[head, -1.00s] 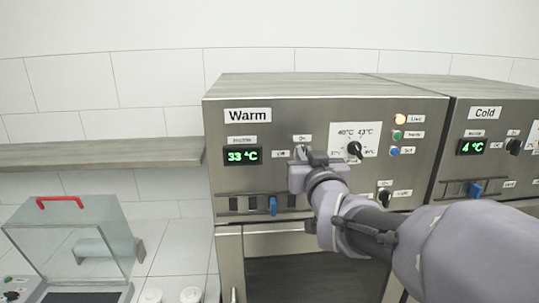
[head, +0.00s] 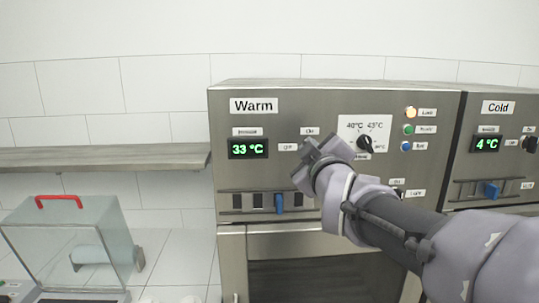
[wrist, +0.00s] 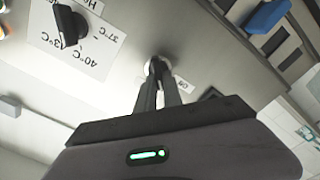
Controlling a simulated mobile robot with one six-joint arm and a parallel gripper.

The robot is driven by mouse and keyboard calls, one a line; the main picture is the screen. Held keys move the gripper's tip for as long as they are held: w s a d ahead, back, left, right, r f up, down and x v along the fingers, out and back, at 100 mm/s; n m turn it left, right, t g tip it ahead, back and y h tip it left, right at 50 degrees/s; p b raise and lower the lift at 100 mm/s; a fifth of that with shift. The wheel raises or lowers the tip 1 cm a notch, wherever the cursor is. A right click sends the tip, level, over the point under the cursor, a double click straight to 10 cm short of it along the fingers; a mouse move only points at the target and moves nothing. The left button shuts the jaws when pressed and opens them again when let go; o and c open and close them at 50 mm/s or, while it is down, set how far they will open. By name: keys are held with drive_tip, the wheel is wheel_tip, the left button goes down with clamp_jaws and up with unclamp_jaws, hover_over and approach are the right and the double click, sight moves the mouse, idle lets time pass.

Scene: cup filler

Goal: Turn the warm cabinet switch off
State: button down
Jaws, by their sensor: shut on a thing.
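The warm cabinet (head: 290,115) has a steel front with a "Warm" label and a green display (head: 248,149) reading 33 °C. Its switch sits between the On label (head: 310,131) and the Off label (head: 287,147). My gripper (head: 308,155) covers the switch in the head view and is rolled at a tilt. In the wrist view, which looks upside down, my gripper's narrow fingers (wrist: 165,92) are closed around the switch knob (wrist: 157,65) at the panel. Most of the knob is hidden by the fingers, so its exact pointing is unclear.
A black temperature dial (head: 364,144) is close to the right of my gripper. A blue slider (head: 279,203) is below left. An orange lamp (head: 411,112) glows at upper right. The cold cabinet (head: 495,130) adjoins on the right. A clear box with a red handle (head: 58,201) stands at lower left.

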drive_tip(key=shift+a+f+n, duration=0.1)
drive_tip(key=shift+f+n, duration=0.1)
drive_tip(key=shift+n, duration=1.9)
drive_tip(key=shift+a+f+n, duration=0.1)
drive_tip(key=shift+f+n, duration=0.1)
drive_tip(key=shift+n, duration=1.9)
drive_tip(key=c, duration=1.5)
unclamp_jaws()
drive_tip(key=shift+s, duration=0.15)
